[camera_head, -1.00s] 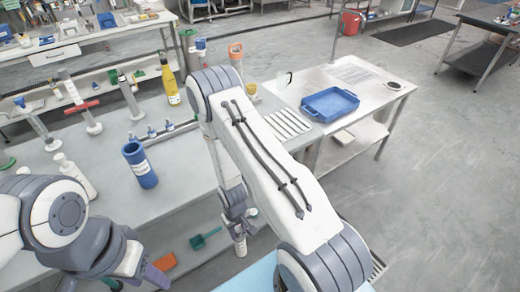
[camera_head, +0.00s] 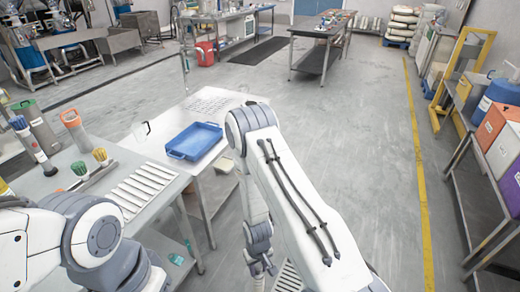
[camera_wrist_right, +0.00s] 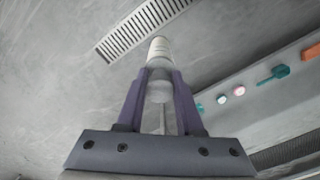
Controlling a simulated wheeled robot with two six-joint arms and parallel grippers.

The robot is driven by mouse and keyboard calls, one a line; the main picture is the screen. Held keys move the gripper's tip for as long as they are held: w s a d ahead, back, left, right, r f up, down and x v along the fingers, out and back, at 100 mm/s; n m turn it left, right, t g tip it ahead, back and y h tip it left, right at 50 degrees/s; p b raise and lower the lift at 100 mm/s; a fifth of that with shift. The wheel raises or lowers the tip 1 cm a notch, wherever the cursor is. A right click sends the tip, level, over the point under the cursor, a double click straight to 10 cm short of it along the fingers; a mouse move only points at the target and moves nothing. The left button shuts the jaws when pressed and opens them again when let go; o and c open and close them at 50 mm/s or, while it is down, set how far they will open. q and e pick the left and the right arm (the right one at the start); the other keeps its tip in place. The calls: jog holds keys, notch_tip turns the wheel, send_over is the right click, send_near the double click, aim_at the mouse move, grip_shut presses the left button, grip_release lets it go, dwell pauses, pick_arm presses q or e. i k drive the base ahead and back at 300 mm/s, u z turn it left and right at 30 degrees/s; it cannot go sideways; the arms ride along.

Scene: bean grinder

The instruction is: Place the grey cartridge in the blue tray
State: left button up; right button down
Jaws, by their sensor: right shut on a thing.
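The blue tray (camera_head: 195,141) sits empty on a white side table at the centre left of the head view. My right gripper (camera_head: 262,270) hangs below its raised arm, low in the head view, to the right of the tray and well apart from it. In the right wrist view the gripper (camera_wrist_right: 160,88) is shut on the grey cartridge (camera_wrist_right: 158,52), a pale cylinder gripped between the purple fingers, its far end sticking out past them. The floor shows behind it. My left arm shows at the lower left of the head view, its fingers out of the frame.
The white table (camera_head: 207,103) adjoins a grey workbench (camera_head: 62,182) with a row of white strips (camera_head: 145,187) and brushes. Open floor (camera_head: 350,150) lies to the right. A shelf with boxes (camera_head: 500,125) stands at the far right.

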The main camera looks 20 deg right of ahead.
aim_at(203, 141)
jog(key=z, duration=1.65)
jog(key=i, duration=2.6)
jog(key=u, duration=2.7)
